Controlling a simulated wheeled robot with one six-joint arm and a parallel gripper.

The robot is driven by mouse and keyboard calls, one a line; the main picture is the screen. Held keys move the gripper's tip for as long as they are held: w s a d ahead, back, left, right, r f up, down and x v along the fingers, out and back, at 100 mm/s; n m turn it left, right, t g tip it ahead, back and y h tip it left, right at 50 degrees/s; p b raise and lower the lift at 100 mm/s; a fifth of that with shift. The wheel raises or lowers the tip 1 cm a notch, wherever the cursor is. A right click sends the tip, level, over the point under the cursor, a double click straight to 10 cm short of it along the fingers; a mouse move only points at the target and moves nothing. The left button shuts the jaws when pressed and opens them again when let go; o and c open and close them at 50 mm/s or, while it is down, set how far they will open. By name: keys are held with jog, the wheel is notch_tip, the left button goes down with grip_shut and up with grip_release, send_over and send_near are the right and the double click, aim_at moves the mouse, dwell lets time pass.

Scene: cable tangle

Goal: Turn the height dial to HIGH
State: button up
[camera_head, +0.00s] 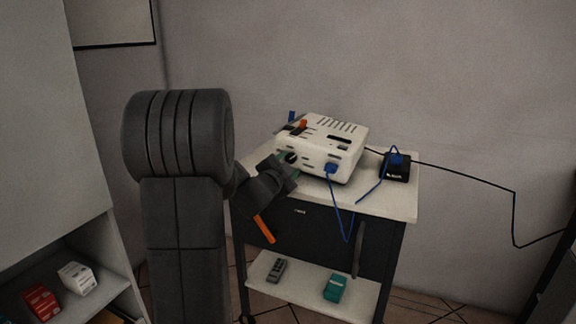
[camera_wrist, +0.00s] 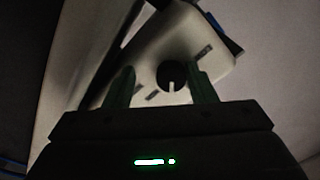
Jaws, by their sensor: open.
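The height dial is a round black knob with a pale pointer mark, on the front face of a cream-white box. In the wrist view the dial (camera_wrist: 172,76) sits between my two green fingertips, with a gap on each side. My gripper (camera_wrist: 162,88) is open around it and the fingers do not appear to touch it. In the head view the dial (camera_head: 291,157) shows at the box's left front, and my gripper (camera_head: 285,170) is right by it. The box (camera_head: 345,128) stands on a cart. The labels by the dial are too small to read.
The cart (camera_head: 400,203) has a light top and a lower shelf with a grey remote (camera_head: 276,270) and a teal box (camera_head: 335,288). A blue cable (camera_head: 338,208) hangs from the box's front. A black adapter (camera_head: 396,170) stands to the right. An orange strip (camera_head: 264,229) hangs below my gripper.

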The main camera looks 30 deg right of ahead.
jog(key=shift+a+r, duration=0.15)
jog(key=shift+s+a, duration=0.1)
jog(key=shift+a, duration=0.15)
jog(key=p+v, duration=0.2)
jog(key=v, duration=1.1)
jog(key=shift+s, duration=0.15)
jog(key=shift+d, duration=0.1)
jog(key=w+d+n+p, duration=0.2)
jog(key=w+d+n, duration=0.1)
jog(key=w+d+n+p, duration=0.2)
jog(key=d+n, duration=0.1)
jog(key=n, duration=0.1)
jog(key=w+d+r+n+p, duration=0.1)
jog(key=w+d+n+p, duration=0.2)
jog(key=d+n, duration=0.1)
jog(key=shift+w, duration=0.35)
jog(key=shift+c, duration=0.4)
